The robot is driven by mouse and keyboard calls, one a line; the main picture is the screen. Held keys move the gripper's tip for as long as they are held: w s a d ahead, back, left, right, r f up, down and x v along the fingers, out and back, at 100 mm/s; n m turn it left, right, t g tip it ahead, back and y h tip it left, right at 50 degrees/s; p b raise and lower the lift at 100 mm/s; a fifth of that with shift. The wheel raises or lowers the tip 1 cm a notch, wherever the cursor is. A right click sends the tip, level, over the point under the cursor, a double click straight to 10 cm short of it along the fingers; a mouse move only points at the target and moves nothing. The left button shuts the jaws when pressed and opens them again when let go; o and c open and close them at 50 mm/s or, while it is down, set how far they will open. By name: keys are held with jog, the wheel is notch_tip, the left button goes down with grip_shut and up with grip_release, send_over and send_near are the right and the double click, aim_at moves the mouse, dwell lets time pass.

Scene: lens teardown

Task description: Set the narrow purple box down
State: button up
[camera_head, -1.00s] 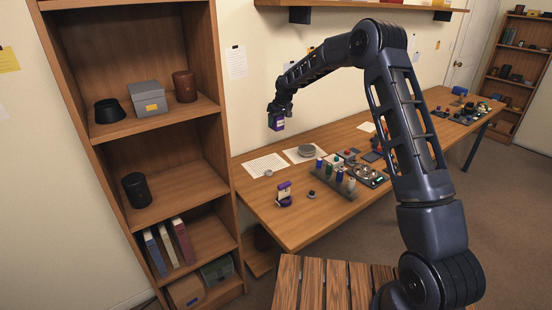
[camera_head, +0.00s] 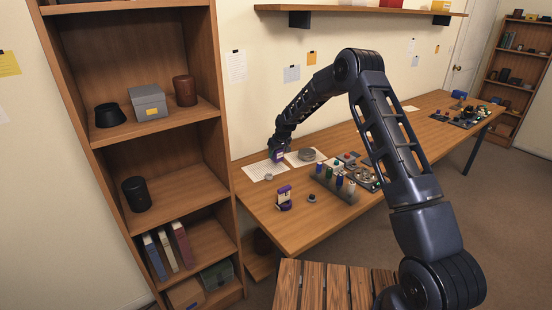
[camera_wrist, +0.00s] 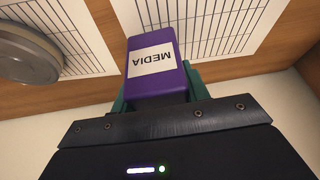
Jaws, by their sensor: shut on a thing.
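The narrow purple box (camera_wrist: 158,70) with a white label reading "MEDIA" is held in my gripper (camera_wrist: 155,92). In the wrist view green jaw pads show on both sides of it. In the head view the box (camera_head: 277,156) is small, at the end of my gripper (camera_head: 278,152), low over the back left of the wooden table, by the printed sheets. I cannot tell whether its underside touches the table or a sheet.
Printed sheets (camera_head: 264,171) lie on the table (camera_head: 262,209). A round grey dish (camera_head: 307,154) is just right of the box. Another purple-and-white item (camera_head: 284,198) stands nearer the front, beside a rack of small bottles (camera_head: 334,185). A bookcase (camera_head: 226,140) stands at the left.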

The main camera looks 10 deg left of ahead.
jog(key=shift+f, duration=1.5)
jog(key=shift+f, duration=0.15)
jog(key=o, duration=1)
jog(key=shift+o, duration=0.2)
jog(key=shift+s+d+r, duration=0.1)
jog(key=shift+d+r, duration=0.05)
jog(key=shift+r, duration=0.5)
jog(key=v, duration=1.1)
